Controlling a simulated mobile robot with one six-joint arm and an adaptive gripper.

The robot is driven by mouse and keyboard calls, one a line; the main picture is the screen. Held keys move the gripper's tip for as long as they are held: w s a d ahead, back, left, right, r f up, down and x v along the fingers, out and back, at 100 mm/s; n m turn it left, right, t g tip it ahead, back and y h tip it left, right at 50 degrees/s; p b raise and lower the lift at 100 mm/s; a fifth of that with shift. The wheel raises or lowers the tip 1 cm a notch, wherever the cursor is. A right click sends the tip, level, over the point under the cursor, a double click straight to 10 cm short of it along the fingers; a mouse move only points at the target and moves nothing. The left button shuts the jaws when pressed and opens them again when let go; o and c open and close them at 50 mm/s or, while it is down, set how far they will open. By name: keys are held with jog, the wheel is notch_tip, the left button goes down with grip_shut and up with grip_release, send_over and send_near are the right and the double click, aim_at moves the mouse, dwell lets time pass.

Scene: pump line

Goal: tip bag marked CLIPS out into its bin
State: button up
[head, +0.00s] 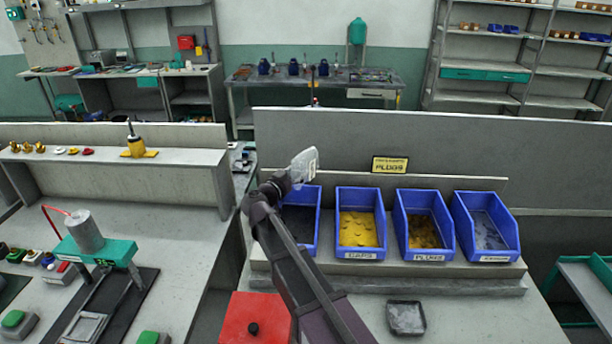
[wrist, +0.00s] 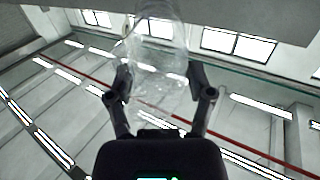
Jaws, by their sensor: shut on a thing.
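My gripper (head: 288,178) is shut on a clear plastic bag (head: 301,165), held up above the leftmost blue bin (head: 318,222). A pale tag shows on the bag, but its writing is too small to read. In the wrist view the see-through bag (wrist: 156,45) is between the two fingers of my gripper (wrist: 161,82), with windows and ceiling lights behind. I cannot tell how much is in the bag. The leftmost bin looks dark inside, and my arm hides its front and label.
Right of it stand a blue bin of yellow pieces labelled CAPS (head: 360,254), a PLUGS bin (head: 429,256) and a bin of grey pieces (head: 494,257) with an unclear label. A PLUGS sign (head: 390,165) is behind. A red box (head: 252,318) and grey tray (head: 406,318) lie in front.

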jog(key=shift+r+g+y+p, duration=0.65)
jog(key=shift+g+p, duration=0.45)
jog(key=shift+p, duration=1.3)
jog(key=shift+f+p, duration=0.1)
jog(key=shift+p, duration=0.3)
jog(key=shift+f+g+y, duration=0.15)
jog(key=shift+g+y, duration=0.1)
jog(key=shift+g, duration=0.05)
jog(key=r+g+p, duration=0.1)
jog(key=p, duration=0.2)
jog(key=shift+y, duration=0.4)
jog(key=g+p, duration=0.1)
jog(key=p, duration=0.1)
jog(key=g+y+p, duration=0.1)
jog(key=p, duration=0.1)
jog(key=shift+r, duration=0.3)
jog(key=shift+g+y+p, duration=0.3)
jog(key=shift+g+p, duration=0.1)
jog(key=shift+p, duration=0.05)
jog(key=shift+f, duration=0.15)
